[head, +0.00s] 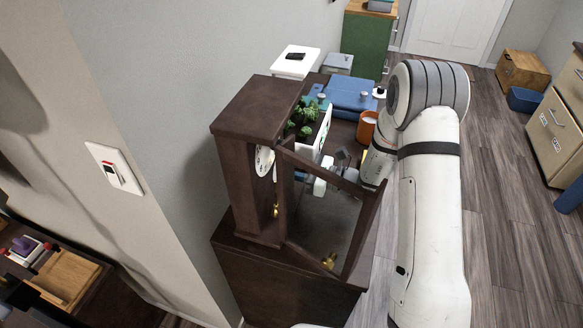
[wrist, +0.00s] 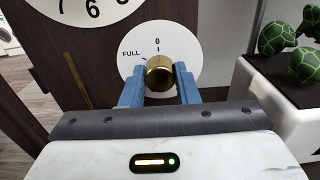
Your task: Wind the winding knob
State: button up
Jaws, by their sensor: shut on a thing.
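The winding knob (wrist: 160,74) is a brass cylinder on a round white dial plate (wrist: 133,64) marked "0" and "FULL" in the wrist view. My gripper (wrist: 159,84) has its two blue fingers on either side of the knob, shut on it. In the head view, my gripper (head: 322,180) reaches in at the dark wooden clock (head: 243,165); the knob is hidden there. The white clock face (head: 264,160) sits above the knob, and its lower numerals show at the top of the wrist view (wrist: 92,10).
The clock's glazed door (head: 330,220) stands open in front of my arm. A green plant (head: 304,117), a white panel (head: 323,134), an orange cup (head: 367,126) and blue boxes (head: 350,94) crowd the cabinet top behind. A wall lies left of the clock.

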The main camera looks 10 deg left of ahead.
jog(key=shift+d+m, duration=0.1)
jog(key=shift+m, duration=0.5)
dwell(0.4)
jog(key=shift+m+p, duration=3.25)
jog(key=shift+m, duration=3.55)
jog(key=o, duration=1)
